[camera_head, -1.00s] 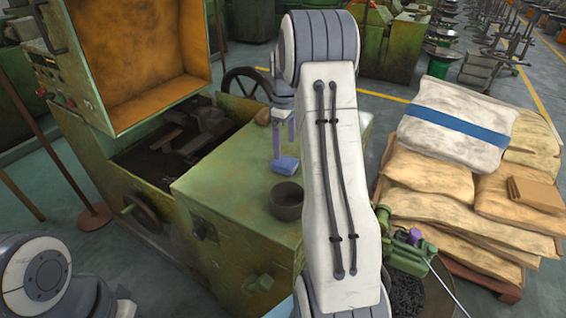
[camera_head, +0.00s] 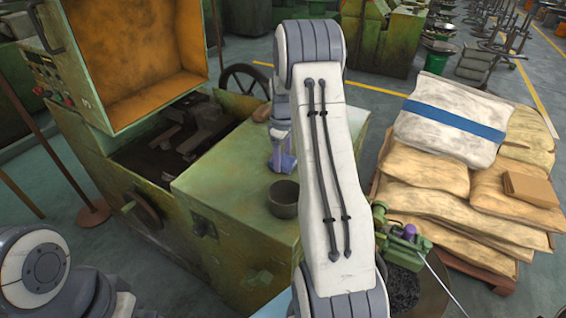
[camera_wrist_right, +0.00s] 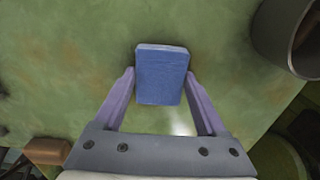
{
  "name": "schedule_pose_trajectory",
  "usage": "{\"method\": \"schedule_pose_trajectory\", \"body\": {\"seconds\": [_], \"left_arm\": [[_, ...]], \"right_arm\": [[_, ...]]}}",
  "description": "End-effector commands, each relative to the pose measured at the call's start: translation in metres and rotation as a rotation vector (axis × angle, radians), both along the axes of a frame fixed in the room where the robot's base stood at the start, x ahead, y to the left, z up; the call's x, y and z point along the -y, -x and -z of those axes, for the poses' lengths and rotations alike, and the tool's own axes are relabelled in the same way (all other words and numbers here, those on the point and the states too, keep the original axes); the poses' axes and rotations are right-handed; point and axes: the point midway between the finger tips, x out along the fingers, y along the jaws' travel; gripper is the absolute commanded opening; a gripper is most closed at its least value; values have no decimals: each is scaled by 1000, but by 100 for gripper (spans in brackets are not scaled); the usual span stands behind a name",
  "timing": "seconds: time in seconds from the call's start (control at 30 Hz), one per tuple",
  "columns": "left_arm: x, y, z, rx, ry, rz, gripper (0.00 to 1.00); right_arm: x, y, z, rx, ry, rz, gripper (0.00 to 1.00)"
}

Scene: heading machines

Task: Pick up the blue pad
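The blue pad (camera_head: 289,163) lies on the green machine's flat top (camera_head: 235,190), partly hidden by my right gripper (camera_head: 281,150) above it. In the right wrist view the pad (camera_wrist_right: 161,78) sits between the two purple fingers of my right gripper (camera_wrist_right: 161,72). The fingertips are spread on either side of it, close to its side edges. I see no clear grip on it. My left gripper is out of view; only part of my left arm shows at the lower left.
A dark round bowl (camera_head: 284,200) stands just in front of the pad, and also shows in the right wrist view (camera_wrist_right: 285,38). A small brown object (camera_head: 262,113) lies behind. An open orange-lined cover (camera_head: 145,60) rises at left. Stacked sacks (camera_head: 450,135) stand at right.

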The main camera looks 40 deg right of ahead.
Motion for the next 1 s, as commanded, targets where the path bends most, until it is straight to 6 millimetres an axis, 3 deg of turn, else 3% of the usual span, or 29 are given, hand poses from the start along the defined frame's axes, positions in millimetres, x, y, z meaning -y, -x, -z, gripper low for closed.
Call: {"method": "schedule_pose_trajectory", "body": {"seconds": [0.03,0.07,0.37,0.53,0.67,1.0], "left_arm": [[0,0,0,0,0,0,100],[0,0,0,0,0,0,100],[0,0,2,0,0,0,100],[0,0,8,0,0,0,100],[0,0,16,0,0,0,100],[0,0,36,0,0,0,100]], "right_arm": [[0,0,0,0,0,0,20],[0,0,0,0,0,0,11],[1,-1,-4,3,1,0,11],[1,-1,-19,4,2,0,11],[1,-1,-43,8,4,0,11],[34,71,-86,4,3,6,11]]}}
